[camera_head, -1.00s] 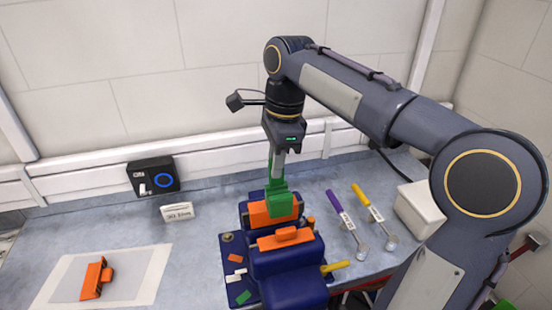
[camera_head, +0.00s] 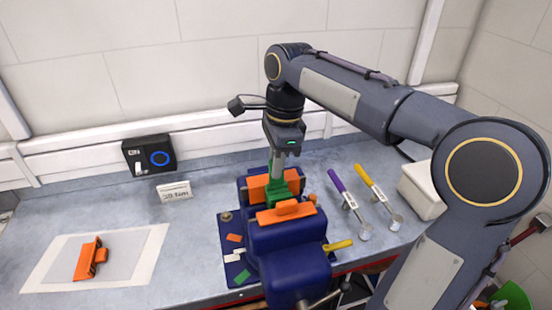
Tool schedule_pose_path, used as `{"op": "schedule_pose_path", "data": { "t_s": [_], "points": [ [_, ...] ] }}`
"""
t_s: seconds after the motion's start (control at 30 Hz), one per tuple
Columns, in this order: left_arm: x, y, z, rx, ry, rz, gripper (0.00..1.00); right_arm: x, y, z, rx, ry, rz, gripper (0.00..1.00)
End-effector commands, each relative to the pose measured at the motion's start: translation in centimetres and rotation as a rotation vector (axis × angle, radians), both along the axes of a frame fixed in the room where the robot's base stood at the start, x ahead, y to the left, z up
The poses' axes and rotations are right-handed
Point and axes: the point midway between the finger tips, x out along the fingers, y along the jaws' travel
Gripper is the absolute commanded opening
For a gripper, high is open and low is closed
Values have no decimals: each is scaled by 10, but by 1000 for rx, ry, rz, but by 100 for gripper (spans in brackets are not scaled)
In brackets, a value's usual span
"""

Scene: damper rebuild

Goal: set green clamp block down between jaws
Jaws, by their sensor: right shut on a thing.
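The green clamp block (camera_head: 276,191) is between the two orange-faced jaws of a blue vise, low in the gap. The rear jaw (camera_head: 258,187) is behind it and the front jaw (camera_head: 286,212) partly hides its lower part. A grey rod stands up from the block to my right gripper (camera_head: 284,150), which is directly above the vise, pointing down and shut. The lower end of the block is hidden, so I cannot tell whether it rests on anything. My left gripper is not in view.
An orange part (camera_head: 89,258) lies on a pale mat (camera_head: 42,283) at left. A black switch box (camera_head: 149,155) and a small sign (camera_head: 174,190) stand at the back. Purple-handled (camera_head: 341,187) and yellow-handled (camera_head: 372,184) tools lie right of the vise, near a white box (camera_head: 422,190).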

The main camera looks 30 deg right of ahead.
Motion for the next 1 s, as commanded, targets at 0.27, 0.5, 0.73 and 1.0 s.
{"op": "schedule_pose_path", "data": {
  "t_s": [0.27,0.5,0.73,1.0],
  "points": [
    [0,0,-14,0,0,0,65,0,0,-23,0,0,0,0],
    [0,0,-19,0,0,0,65,0,0,-32,0,-1,0,0],
    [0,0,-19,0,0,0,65,0,0,-34,0,-1,0,0],
    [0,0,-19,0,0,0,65,0,0,-34,0,-1,0,28]
  ]
}}
